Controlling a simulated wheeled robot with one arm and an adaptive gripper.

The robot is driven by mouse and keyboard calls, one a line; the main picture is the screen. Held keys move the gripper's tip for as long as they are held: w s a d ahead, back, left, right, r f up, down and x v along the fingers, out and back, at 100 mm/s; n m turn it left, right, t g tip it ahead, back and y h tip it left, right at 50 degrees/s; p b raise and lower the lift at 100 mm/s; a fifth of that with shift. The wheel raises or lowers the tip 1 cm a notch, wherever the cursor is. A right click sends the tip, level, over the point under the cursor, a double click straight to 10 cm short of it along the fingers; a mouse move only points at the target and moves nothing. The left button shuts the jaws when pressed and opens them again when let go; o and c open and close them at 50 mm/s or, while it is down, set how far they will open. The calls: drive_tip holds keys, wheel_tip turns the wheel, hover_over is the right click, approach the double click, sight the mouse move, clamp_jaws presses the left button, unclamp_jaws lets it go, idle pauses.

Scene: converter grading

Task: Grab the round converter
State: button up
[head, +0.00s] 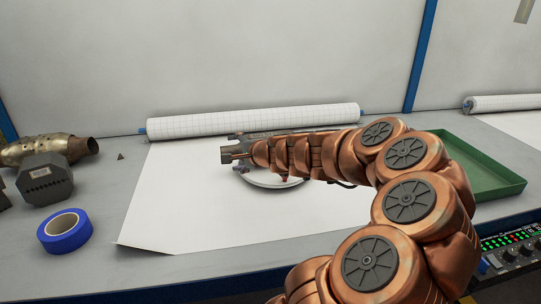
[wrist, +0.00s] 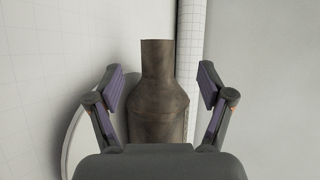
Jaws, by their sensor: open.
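A brownish-grey metal converter (wrist: 158,105) with a round body and narrower neck shows in the wrist view. It lies between the two fingers of my gripper (wrist: 161,84), with a gap on each side. The gripper is open and touches neither side of it; the palm hides its near end. In the head view my gripper (head: 236,156) is over the white round plate (head: 262,181), and my arm hides most of what is there. Another round converter (head: 40,149), golden with a dark neck, lies at the far left of the table.
A dark angular converter (head: 46,180) and a blue tape roll (head: 64,231) are at the left. A gridded paper roll (head: 250,119) lies behind the white sheet (head: 165,215). A green tray (head: 487,166) is at the right. The front of the sheet is clear.

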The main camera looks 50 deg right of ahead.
sight(235, 153)
drive_tip(key=shift+s+d+f+m+h, duration=0.1)
drive_tip(key=shift+d+f+m+h, duration=0.1)
drive_tip(key=shift+d, duration=0.25)
drive_tip(key=shift+s+d+f+m+h, duration=0.1)
drive_tip(key=shift+d+f+m, duration=0.1)
drive_tip(key=shift+d, duration=0.2)
drive_tip(key=shift+x, duration=1.2)
drive_tip(key=x, duration=0.3)
drive_tip(key=shift+w+d+f, duration=0.15)
drive_tip(key=shift+d, duration=0.25)
drive_tip(key=shift+x, duration=0.75)
clamp_jaws()
